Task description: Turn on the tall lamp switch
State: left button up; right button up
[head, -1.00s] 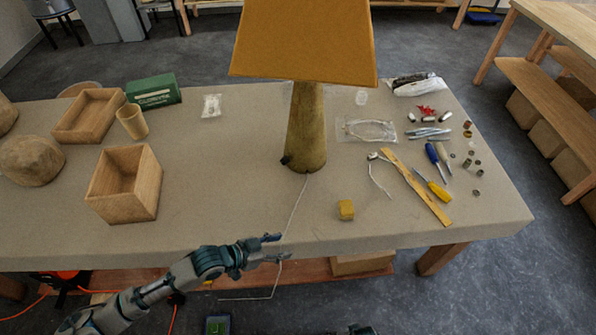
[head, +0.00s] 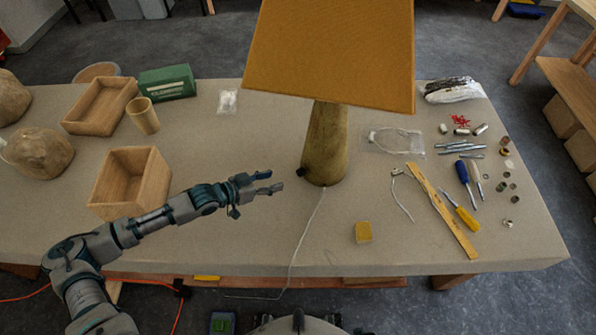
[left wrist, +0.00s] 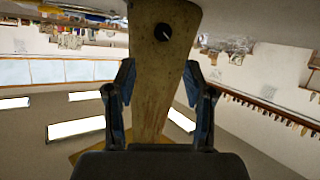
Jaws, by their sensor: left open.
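The tall lamp has a large orange-brown shade (head: 330,55) and a tapered wooden base (head: 326,145) standing on the table. A small dark switch knob (head: 301,172) sticks out low on the left side of the base. In the left wrist view the knob (left wrist: 163,32) shows as a black round piece with a pale mark, on the lamp base (left wrist: 155,80). My left gripper (head: 276,181) is open and empty, just left of the knob and apart from it. In the left wrist view the knob lies ahead, between the lines of the two fingers. My right gripper is not in view.
A yellow block (head: 363,232) sits in front of the lamp. A wooden ruler (head: 442,212), screwdrivers (head: 463,183) and small parts lie to the right. An open wooden box (head: 130,183) stands at left. A thin cord (head: 303,237) runs from the lamp over the front edge.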

aim_at(298, 173)
pick_arm(q)
jog(key=x, duration=1)
jog(key=shift+w+a+f, duration=0.25)
jog(key=shift+w+a, duration=0.05)
jog(key=shift+a, duration=0.15)
jog(key=shift+w+d+f, duration=0.1)
jog(key=shift+w+d, duration=0.05)
jog(key=shift+d, duration=0.65)
jog(key=c, duration=0.8)
jog(key=shift+a, duration=0.1)
grip_shut()
jog(key=shift+a, duration=0.15)
